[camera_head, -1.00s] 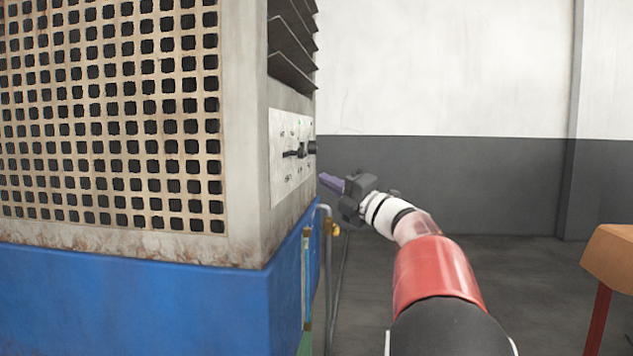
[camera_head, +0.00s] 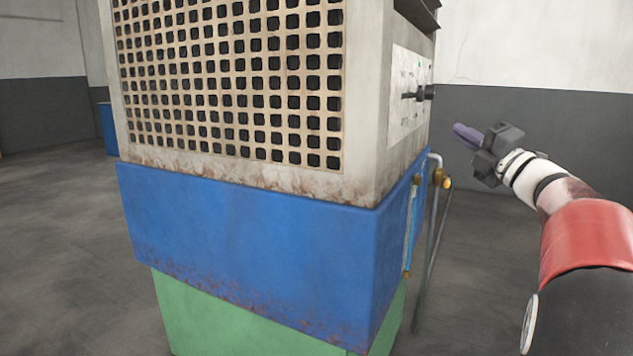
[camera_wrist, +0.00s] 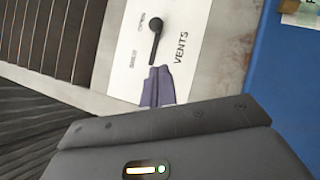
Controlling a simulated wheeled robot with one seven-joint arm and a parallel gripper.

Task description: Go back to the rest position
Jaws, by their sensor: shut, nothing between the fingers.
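My gripper (camera_head: 466,135) is to the right of the machine's control panel (camera_head: 408,92) in the head view, apart from it, with its purple fingers pointing left. The fingers are closed together and hold nothing. In the wrist view the gripper's fingers (camera_wrist: 158,86) show in front of a white panel (camera_wrist: 193,28) marked "VENTS". A black lever (camera_wrist: 155,38) on that panel is just beyond the fingertips; the gap cannot be judged there. In the head view black knobs (camera_head: 420,94) stick out of the panel.
The machine has a rusty grille (camera_head: 230,80), a blue middle (camera_head: 250,235) and a green base (camera_head: 230,315). Pipes with a brass valve (camera_head: 439,178) run down its right side, below my gripper. Open floor (camera_head: 70,230) lies to the left, and a grey wall stands behind.

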